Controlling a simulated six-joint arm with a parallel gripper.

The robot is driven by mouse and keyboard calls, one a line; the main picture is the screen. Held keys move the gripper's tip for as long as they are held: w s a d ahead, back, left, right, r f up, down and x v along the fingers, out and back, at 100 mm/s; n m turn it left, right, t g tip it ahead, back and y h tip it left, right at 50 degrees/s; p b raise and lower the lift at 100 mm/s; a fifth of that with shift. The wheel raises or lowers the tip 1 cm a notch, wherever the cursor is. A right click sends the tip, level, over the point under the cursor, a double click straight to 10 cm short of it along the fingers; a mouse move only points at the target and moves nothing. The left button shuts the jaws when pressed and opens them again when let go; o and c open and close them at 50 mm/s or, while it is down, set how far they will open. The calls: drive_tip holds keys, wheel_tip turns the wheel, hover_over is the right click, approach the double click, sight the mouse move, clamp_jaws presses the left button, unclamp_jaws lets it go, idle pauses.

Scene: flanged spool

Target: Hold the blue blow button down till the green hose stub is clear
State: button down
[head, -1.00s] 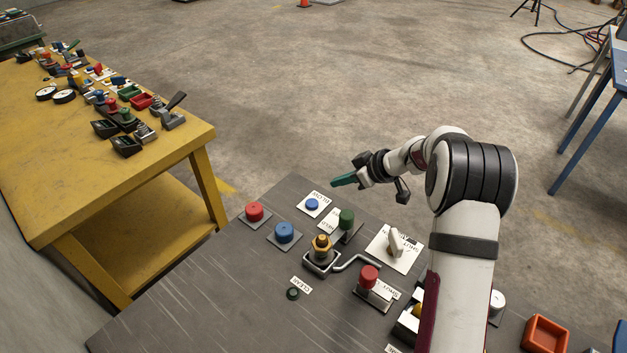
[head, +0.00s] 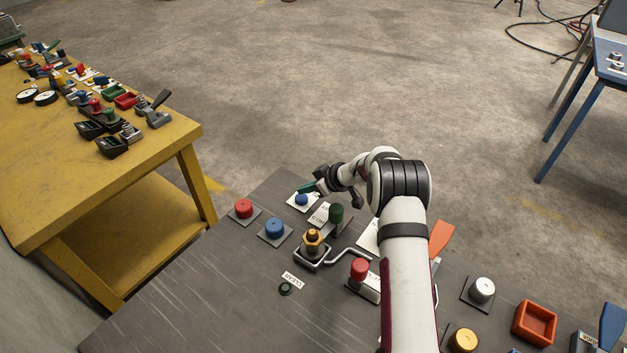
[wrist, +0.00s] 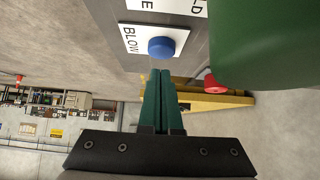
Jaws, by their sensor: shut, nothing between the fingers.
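The blue blow button (head: 302,199) is a round cap on a white plate marked BLOW near the panel's far edge. It also shows in the wrist view (wrist: 161,47), just beyond my fingertips. My gripper (head: 304,190) has its green fingers shut with nothing between them, pointing at the button. In the wrist view the tips (wrist: 160,73) appear a little short of the button; I cannot tell if they touch it. A green upright cylinder (head: 336,213), perhaps the hose stub, stands right of the button. It seems to fill the wrist view's upper right (wrist: 265,40).
A dark green disc (head: 286,288) by the CLEAR label looks unlit. A second blue knob (head: 275,228), a red knob (head: 243,208), a brass fitting (head: 313,241) and another red knob (head: 360,269) stand nearby. A yellow bench (head: 150,140) is at the left.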

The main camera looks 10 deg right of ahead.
sight(305, 201)
drive_tip(key=shift+f, duration=0.9)
wheel_tip(305, 201, down, 2)
drive_tip(key=shift+f, duration=0.1)
drive_tip(key=shift+s+f, duration=0.15)
drive_tip(key=shift+f, duration=0.1)
drive_tip(key=shift+a, duration=0.1)
idle(2.3)
drive_tip(key=shift+r, duration=0.25)
drive_tip(key=r, duration=0.5)
drive_tip(key=shift+d, duration=0.35)
drive_tip(key=v, duration=0.9)
